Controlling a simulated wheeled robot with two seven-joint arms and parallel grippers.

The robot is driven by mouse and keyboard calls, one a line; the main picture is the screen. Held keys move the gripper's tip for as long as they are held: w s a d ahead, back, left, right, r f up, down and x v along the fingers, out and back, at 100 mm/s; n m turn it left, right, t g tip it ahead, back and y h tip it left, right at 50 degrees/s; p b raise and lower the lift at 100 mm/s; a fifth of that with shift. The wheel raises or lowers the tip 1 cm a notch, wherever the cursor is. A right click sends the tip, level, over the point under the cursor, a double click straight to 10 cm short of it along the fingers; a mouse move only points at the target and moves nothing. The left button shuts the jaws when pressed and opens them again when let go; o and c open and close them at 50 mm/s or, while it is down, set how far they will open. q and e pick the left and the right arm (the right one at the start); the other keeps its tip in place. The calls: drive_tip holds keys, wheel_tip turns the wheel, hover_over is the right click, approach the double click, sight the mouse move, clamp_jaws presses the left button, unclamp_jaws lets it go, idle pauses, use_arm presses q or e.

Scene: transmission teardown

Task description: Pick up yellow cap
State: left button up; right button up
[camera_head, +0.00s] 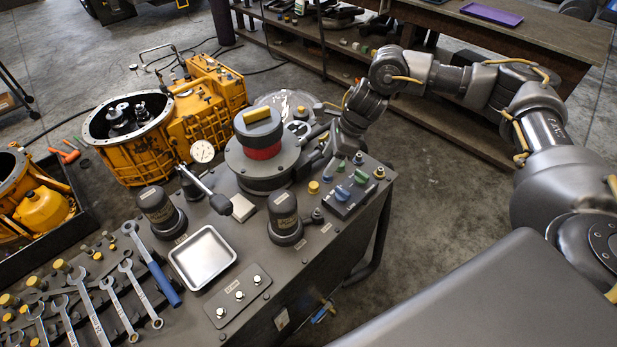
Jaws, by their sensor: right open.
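Several small yellow caps are in view, and I cannot tell which one the task means. One yellow cap (313,187) stands upright on the grey workbench (325,238), right of the round grey fixture. More yellow caps (61,265) stand among the wrenches at the left. My right gripper (310,152) reaches in from the right, low beside the fixture and just behind the first cap. Its jaws are open, and I see nothing held. The fingertips are dark and partly lost against the fixture. My left gripper is not in view.
The round fixture (262,165) carries a red band and a yellow bar on top. Two dark cylinders (285,217), a dial gauge (202,152), a metal tray (203,257) and a switch box (350,193) crowd the bench. A yellow transmission housing (205,115) stands behind.

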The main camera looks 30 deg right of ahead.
sight(314, 185)
drive_tip(key=p+x, duration=0.1)
drive_tip(key=x, duration=0.4)
drive_tip(key=shift+s+d+f+p, duration=0.1)
drive_tip(key=shift+s+f+p, duration=0.05)
drive_tip(key=shift+f+p, duration=0.15)
drive_tip(key=p+x, duration=0.2)
drive_tip(key=x, duration=0.2)
drive_tip(key=shift+p, duration=0.4)
drive_tip(key=shift+w+f, duration=0.2)
drive_tip(key=shift+f, duration=0.25)
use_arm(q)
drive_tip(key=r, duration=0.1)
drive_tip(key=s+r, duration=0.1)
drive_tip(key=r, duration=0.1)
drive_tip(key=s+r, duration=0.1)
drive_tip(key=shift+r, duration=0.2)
use_arm(e)
drive_tip(key=c, duration=1)
